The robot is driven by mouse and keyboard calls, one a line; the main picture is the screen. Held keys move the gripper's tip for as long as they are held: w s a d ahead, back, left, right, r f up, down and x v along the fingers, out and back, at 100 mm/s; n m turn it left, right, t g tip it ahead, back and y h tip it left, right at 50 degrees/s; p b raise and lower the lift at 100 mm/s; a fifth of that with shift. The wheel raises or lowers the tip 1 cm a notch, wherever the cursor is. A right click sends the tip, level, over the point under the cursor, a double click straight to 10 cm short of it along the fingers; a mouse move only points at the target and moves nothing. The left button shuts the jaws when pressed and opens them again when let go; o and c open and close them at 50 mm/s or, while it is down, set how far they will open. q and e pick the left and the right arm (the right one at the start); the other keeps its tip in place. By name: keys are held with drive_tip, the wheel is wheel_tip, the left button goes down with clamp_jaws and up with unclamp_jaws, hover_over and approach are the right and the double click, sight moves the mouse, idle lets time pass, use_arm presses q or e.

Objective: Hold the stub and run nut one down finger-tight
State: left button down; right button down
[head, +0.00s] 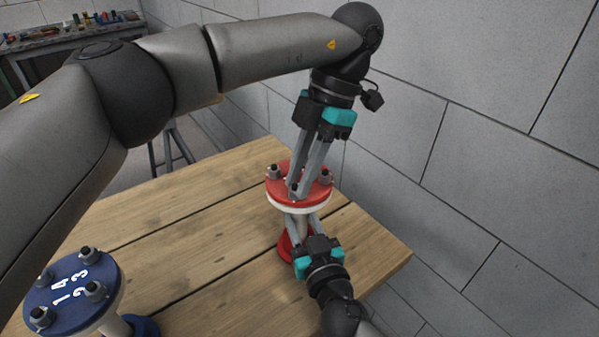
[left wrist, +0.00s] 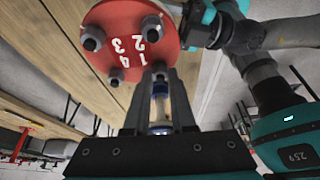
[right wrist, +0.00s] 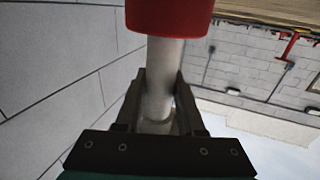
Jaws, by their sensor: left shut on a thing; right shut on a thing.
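The stub has a red numbered top flange (head: 312,178) with several bolts and grey nuts, a pale pipe (right wrist: 158,85) and a red bottom flange (head: 284,247) at the table. My left gripper (head: 294,192) reaches down from above, its fingers closed around a nut at the near edge of the top flange. In the left wrist view the fingertips (left wrist: 160,70) meet that nut at the rim of the red flange (left wrist: 118,25); the fingers mostly hide it. My right gripper (head: 302,222) is shut on the pipe just below the top flange. The stub stands upright.
A second stub with a blue numbered flange (head: 72,282) and several nuts stands at the front left of the wooden table (head: 200,225). A grey block wall (head: 470,130) rises close on the right. A cluttered workbench (head: 70,35) is at the far left.

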use_arm(q)
drive_tip(key=shift+m+t, duration=0.4)
drive_tip(key=shift+m, duration=0.4)
drive_tip(key=c, duration=0.7)
unclamp_jaws()
drive_tip(key=shift+c, duration=0.2)
drive_tip(key=v, duration=1.2)
drive_tip(key=shift+d, duration=0.25)
use_arm(e)
drive_tip(key=shift+c, duration=2.2)
unclamp_jaws()
